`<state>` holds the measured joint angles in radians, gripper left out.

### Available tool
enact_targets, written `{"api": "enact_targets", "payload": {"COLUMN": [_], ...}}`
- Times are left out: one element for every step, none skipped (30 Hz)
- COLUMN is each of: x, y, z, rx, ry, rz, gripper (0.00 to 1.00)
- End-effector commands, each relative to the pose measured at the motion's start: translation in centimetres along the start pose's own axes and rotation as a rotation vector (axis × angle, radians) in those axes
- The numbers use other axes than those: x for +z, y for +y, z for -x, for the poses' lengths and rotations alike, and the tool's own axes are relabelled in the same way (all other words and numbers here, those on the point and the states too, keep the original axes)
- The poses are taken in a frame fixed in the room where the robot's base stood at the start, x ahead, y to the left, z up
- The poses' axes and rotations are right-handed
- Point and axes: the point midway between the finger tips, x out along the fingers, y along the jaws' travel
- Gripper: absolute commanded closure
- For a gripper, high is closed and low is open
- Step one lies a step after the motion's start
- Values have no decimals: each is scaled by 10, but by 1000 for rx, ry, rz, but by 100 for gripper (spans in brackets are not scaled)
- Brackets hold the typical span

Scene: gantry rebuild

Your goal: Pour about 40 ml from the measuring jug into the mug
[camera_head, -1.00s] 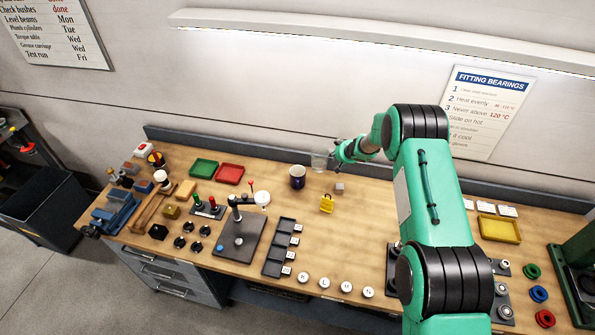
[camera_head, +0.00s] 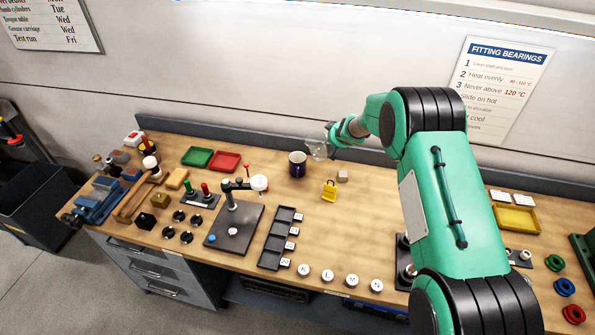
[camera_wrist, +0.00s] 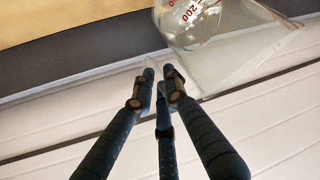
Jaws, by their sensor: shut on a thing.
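The clear measuring jug (camera_head: 316,149) is held up above the bench to the right of the mug, and it looks tilted toward the mug. The dark blue mug (camera_head: 297,167) stands upright on the bench. My gripper (camera_head: 332,137) is shut on the jug from its right side. In the wrist view the jug (camera_wrist: 205,22) fills the upper right, with red marks including 200, and my gripper's fingertips (camera_wrist: 160,75) close at its edge. The liquid level is too hard to make out, and no stream shows.
A yellow object (camera_head: 329,191) and a small grey block (camera_head: 342,176) lie on the bench right of the mug. A red tray (camera_head: 225,162) and a green tray (camera_head: 197,157) lie to its left. The dark back ledge (camera_head: 270,140) runs behind.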

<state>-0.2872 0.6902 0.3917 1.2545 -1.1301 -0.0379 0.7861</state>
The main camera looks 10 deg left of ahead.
Motion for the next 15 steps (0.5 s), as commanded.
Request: {"api": "enact_targets", "payload": {"x": [7, 7, 5, 3, -4, -13, -19, -27, -35, -36, -36, -37, -39, -43, -44], "y": [-8, -11, -11, -12, -14, -14, -14, -17, -21, -24, -30, -34, -35, -35, -34], "z": [-8, -7, -4, -1, 5, 13, 20, 27, 35, 37, 38, 41, 43, 46, 49], "rx": [17, 29, 47, 61, 76, 97, 114, 136, 169, 192, 213, 243, 260, 272, 292], "ry": [2, 1, 1, 2, 5, 9, 10, 15, 18, 17, 14, 10, 11, 12, 13], "rz": [21, 36, 52, 66, 81, 102, 116, 140, 172, 196, 219, 250, 266, 277, 294], "gripper": [100, 100, 100, 100, 100, 100, 100, 100, 100, 100, 100, 100, 100, 100, 100]}}
